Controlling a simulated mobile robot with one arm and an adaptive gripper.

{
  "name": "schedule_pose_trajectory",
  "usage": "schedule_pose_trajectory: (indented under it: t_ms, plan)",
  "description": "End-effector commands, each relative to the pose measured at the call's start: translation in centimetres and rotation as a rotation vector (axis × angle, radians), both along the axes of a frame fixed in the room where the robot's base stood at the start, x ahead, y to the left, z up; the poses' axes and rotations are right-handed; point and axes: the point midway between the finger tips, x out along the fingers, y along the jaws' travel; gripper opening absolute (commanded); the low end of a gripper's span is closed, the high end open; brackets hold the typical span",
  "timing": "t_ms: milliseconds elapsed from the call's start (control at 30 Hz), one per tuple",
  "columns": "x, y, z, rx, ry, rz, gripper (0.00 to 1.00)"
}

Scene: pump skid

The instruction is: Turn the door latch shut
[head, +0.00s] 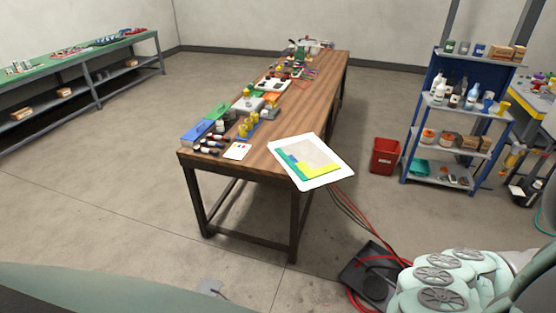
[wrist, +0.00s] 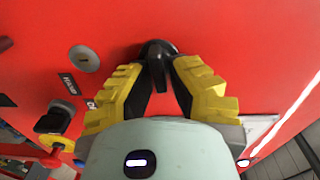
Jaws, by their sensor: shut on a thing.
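In the wrist view a black door latch (wrist: 156,62) with a short handle sits on a red panel (wrist: 225,28). My gripper (wrist: 160,85) has its yellow-padded fingers on either side of the latch handle and is shut on it. The fingers hide part of the handle and the panel behind it. The handle points down in the picture, toward my palm. The head view shows neither the latch nor my gripper; part of my arm (head: 440,282) shows at its lower right.
On the red panel are a round grey lock (wrist: 84,58), a black knob (wrist: 54,120) at the left and small labels. The head view shows a wooden workbench (head: 305,105) with parts, a blue shelf rack (head: 408,140), a red bin (head: 385,156) and hoses on the floor.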

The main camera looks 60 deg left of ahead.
Motion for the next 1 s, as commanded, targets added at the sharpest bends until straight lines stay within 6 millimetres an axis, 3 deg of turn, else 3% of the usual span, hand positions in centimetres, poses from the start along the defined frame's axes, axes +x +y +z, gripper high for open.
schedule_pose_trajectory:
  t_ms: [33, 333, 900, 933, 1000]
  plan:
    - [0.05, 0.04, -0.67, 0.020, -0.021, 0.004, 0.00]
    - [-0.02, 0.02, -0.49, 0.093, -0.116, 0.000, 0.00]
    - [0.01, 0.06, -0.34, 0.109, -0.137, 0.002, 0.00]
    - [0.01, 0.06, -0.34, 0.109, -0.137, 0.002, 0.22]
    - [0.01, 0.04, -0.32, 0.109, -0.137, 0.001, 0.29]
